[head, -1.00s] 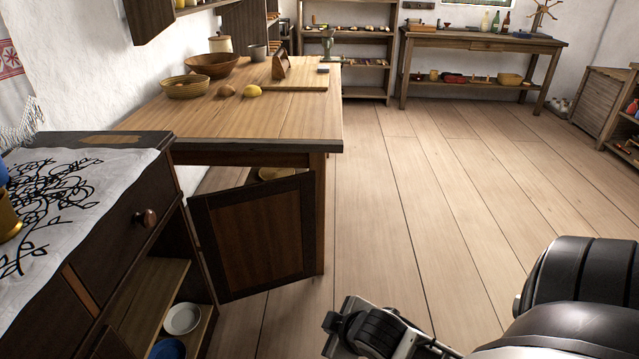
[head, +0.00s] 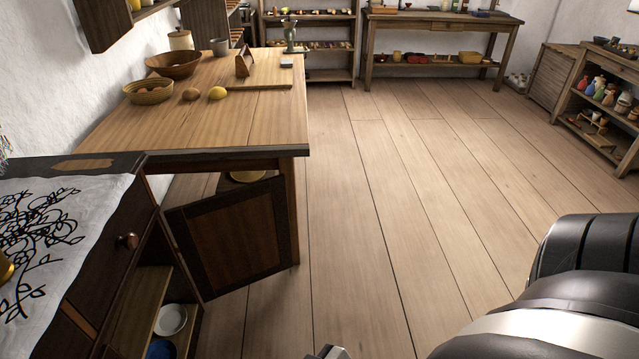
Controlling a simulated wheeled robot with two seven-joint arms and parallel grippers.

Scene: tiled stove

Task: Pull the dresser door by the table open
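The dark brown dresser (head: 98,250) stands at the left in the head view, with a patterned white cloth on top. Its door (head: 232,238) by the table hangs wide open, swung out from the dresser front toward the table (head: 215,120). Inside the open compartment are shelves with a white bowl (head: 170,319) and a blue bowl (head: 161,349). My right arm shows at the lower right. A small tip of my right gripper (head: 330,352) shows at the bottom edge, apart from the door; its fingers are cut off. My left gripper is out of view.
The table holds baskets and a cutting board (head: 264,84). Wide wooden floor (head: 400,200) is clear to the right of the door. Shelves and a workbench (head: 440,20) stand at the back.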

